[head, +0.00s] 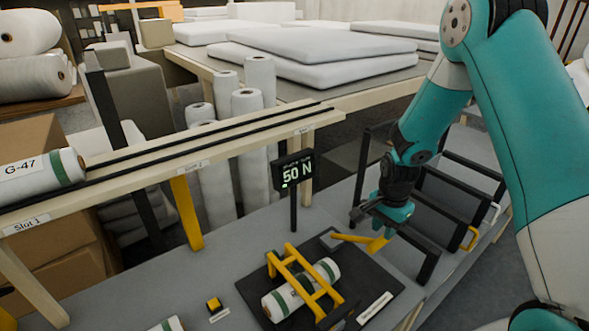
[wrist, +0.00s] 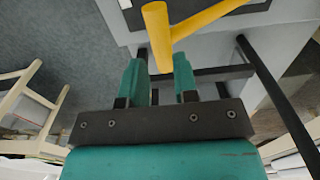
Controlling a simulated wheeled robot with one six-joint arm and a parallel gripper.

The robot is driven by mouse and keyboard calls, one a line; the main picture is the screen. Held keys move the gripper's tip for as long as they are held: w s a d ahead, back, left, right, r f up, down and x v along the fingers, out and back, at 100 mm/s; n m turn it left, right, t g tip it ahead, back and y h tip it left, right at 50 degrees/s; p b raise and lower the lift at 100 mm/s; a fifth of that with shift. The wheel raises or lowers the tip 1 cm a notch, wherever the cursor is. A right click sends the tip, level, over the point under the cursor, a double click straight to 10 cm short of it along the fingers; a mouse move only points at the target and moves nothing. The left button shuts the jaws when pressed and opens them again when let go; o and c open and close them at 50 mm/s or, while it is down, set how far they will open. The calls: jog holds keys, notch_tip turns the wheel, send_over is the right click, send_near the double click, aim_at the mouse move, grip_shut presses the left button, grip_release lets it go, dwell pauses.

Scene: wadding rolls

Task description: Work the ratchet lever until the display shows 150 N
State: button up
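The display (head: 294,172) on a black post reads 50 N. The yellow ratchet lever (head: 350,238) sticks out to the right of the black base plate, and its handle ends just under my gripper (head: 388,214). In the wrist view the yellow handle (wrist: 158,40) has its near end between the teal fingertips (wrist: 160,75), with a finger close on each side. I cannot tell whether they press on it. A white roll with green bands (head: 318,279) lies on the plate under a yellow frame (head: 300,279).
A black rack with bars (head: 440,205) stands right beside my gripper. A yellow button (head: 214,304) sits left of the base plate. A slotted wooden shelf (head: 150,172) with a roll marked G-47 (head: 40,172) runs behind. Grey bench surface (head: 235,250) is clear left of the display post.

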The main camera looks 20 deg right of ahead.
aim_at(381, 240)
jog(key=shift+f, duration=0.1)
dwell(0.3)
jog(key=shift+f+b, duration=1.45)
jog(key=shift+f, duration=0.35)
jog(key=shift+s+d+f+b, duration=0.55)
jog(key=shift+s+f+b, duration=1)
jog(key=shift+f+b, duration=1.65)
jog(key=shift+w+a+r+p, duration=0.2)
jog(key=shift+w+r+p, duration=0.3)
jog(key=shift+r+p, duration=1.15)
jog(key=shift+w+a+r+p, duration=0.15)
jog(key=shift+w+r+p, duration=0.4)
jog(key=shift+r+p, duration=1.1)
jog(key=shift+w+a+r+p, duration=0.2)
jog(key=shift+w+r+p, duration=0.3)
jog(key=shift+r+p, duration=1.15)
jog(key=shift+r, duration=0.15)
